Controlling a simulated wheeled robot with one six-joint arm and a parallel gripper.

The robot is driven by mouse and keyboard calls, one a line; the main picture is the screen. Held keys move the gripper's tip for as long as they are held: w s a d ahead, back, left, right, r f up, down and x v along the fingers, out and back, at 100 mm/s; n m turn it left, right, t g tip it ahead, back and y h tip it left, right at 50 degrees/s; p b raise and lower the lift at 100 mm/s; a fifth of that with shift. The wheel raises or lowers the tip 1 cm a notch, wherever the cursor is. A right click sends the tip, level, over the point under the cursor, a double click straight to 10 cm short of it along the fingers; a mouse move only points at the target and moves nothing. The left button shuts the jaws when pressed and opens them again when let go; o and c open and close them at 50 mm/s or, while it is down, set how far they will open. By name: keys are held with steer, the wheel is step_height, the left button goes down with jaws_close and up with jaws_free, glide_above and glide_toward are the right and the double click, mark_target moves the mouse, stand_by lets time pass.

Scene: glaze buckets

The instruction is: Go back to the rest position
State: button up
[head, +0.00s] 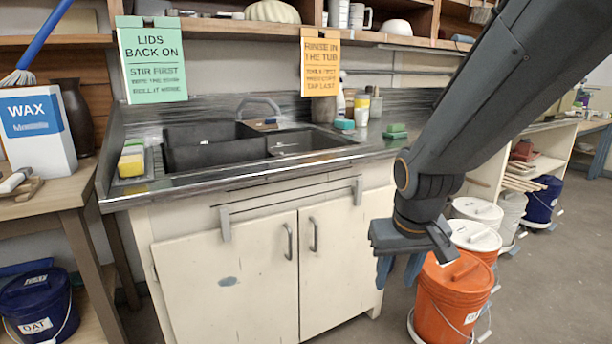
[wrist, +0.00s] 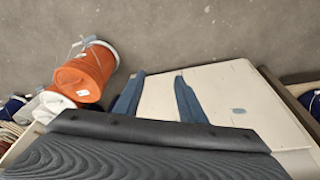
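My gripper (head: 399,272) hangs in front of the right side of the sink cabinet (head: 250,285) in the head view, pointing down. Its two blue fingers are apart with nothing between them. In the wrist view the gripper (wrist: 160,77) also shows open and empty, with the pale cabinet and grey floor beyond the fingers. My arm comes in from the upper right of the head view and hides part of the counter and shelves behind it.
An orange bucket (head: 453,299) stands on the floor right of my gripper, apart from it. Several white and blue buckets stand behind it. A wooden table with a WAX box (head: 38,130) is at the left. A dark blue bucket (head: 38,304) sits below. Open floor lies right.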

steer(key=s+a+r+g+p, duration=0.1)
steer(key=s+a+g, duration=0.2)
steer(key=s, duration=1.1)
steer(key=d+r+m+p, duration=0.1)
steer(key=d+r+p, duration=0.3)
steer(key=p, duration=0.7)
steer(key=shift+s+d+r, duration=0.15)
steer(key=shift+d+r, duration=0.2)
steer(key=shift+r, duration=0.45)
